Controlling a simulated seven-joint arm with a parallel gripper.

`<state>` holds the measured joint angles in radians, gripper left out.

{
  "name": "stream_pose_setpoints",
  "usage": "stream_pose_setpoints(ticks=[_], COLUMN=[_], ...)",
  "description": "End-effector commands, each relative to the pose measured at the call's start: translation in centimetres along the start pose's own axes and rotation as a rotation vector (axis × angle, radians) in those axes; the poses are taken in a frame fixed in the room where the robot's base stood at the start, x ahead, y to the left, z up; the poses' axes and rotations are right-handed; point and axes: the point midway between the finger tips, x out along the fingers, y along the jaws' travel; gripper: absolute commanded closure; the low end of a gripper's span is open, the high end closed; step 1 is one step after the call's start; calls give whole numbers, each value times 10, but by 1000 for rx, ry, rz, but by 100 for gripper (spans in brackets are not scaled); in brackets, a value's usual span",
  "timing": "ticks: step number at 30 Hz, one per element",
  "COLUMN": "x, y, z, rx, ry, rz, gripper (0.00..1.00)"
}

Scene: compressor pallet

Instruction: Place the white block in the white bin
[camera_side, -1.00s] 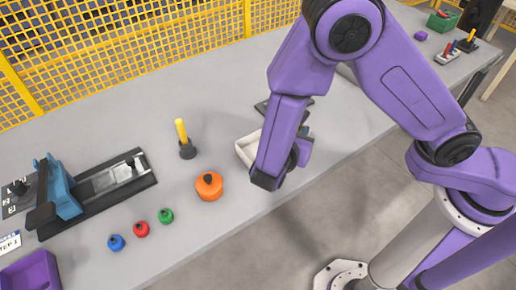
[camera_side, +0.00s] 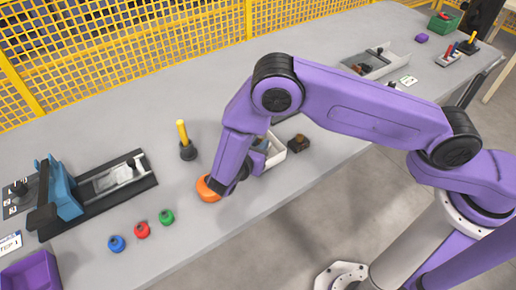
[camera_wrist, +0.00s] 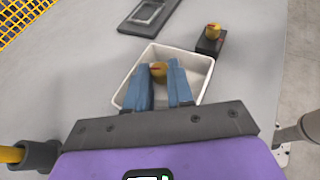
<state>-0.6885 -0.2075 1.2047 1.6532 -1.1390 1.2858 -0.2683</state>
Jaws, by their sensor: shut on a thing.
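The white bin (camera_wrist: 195,62) is an open tray on the grey table; it shows partly behind my arm in the side view (camera_side: 277,158). My gripper (camera_wrist: 159,72) has two blue fingers pointing into or over the bin. In the side view my arm hides most of the gripper. I cannot make out a white block in either view.
A dark block with a yellowish top (camera_wrist: 211,38) stands close beside the bin. An orange round part (camera_side: 207,190), partly behind my arm, and a yellow upright peg (camera_side: 183,135) are to the left. A long grey tray (camera_side: 378,62) lies further back.

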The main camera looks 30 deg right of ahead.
Motion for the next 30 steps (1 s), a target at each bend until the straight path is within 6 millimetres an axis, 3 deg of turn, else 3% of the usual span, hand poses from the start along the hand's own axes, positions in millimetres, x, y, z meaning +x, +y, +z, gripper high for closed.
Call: stream_pose_setpoints(ticks=[5, 17, 18, 19, 30], x=[6, 8, 8, 8, 2], y=[-1, 0, 0, 0, 0], z=[-16, -19, -19, -19, -17], rx=[0, 1, 1, 1, 0], ry=[-1, 0, 0, 0, 1], rz=[0, 1, 1, 1, 3], gripper=[100, 100, 72, 68, 68])
